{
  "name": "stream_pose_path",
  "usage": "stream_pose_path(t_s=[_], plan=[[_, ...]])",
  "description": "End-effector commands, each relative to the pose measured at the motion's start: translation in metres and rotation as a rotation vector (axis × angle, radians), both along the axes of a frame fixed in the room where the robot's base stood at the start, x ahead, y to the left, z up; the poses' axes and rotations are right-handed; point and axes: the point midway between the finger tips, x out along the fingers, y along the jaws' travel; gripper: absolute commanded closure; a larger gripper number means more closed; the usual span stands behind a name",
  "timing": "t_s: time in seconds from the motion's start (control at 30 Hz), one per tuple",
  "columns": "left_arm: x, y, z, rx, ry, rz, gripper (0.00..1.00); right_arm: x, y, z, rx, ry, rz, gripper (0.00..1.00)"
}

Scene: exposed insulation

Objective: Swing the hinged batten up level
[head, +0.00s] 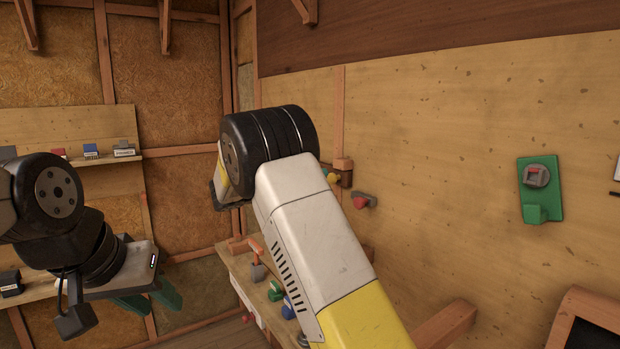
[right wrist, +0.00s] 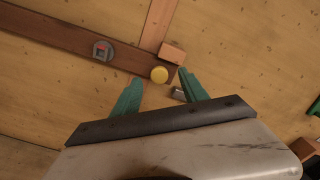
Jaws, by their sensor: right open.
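The batten is a dark brown bar (right wrist: 60,35) in the right wrist view, running from the upper left to a yellow round knob (right wrist: 159,74) near its end. In the head view my right arm hides the gripper and most of the batten. My left gripper (head: 158,300) is at the lower left, its green fingers apart and empty.
A small wooden block (right wrist: 172,52) and a grey metal piece (right wrist: 178,93) are near the batten's end. A red knob (head: 361,201) and a green wall fixture (head: 540,190) are on the wall. A bench (head: 240,264) holds several small items. A shelf (head: 90,160) stands at left.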

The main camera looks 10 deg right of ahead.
Motion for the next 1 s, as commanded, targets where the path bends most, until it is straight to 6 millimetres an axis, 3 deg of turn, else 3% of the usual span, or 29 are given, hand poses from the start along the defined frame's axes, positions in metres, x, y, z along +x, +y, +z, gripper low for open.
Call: stream_pose_path(t_s=[0.23,0.63,0.73,0.83,1.0], plan=[[0.000,0.000,0.000,0.000,0.000,0.000,0.64,-0.012,0.030,0.000,0.000,-0.001,0.001,0.48],[0.000,0.000,0.000,0.000,0.000,0.000,0.64,-0.014,0.031,0.000,0.007,-0.003,-0.003,0.48],[0.000,0.000,0.000,0.000,0.000,0.000,0.64,-0.021,0.018,-0.003,0.068,-0.021,-0.019,0.48],[0.000,0.000,0.000,0.000,0.000,0.000,0.64,-0.038,-0.008,-0.012,0.211,-0.070,-0.063,0.48],[0.000,0.000,0.000,0.000,0.000,0.000,0.64,-0.089,-0.052,-0.037,0.566,-0.225,-0.198,0.48]])
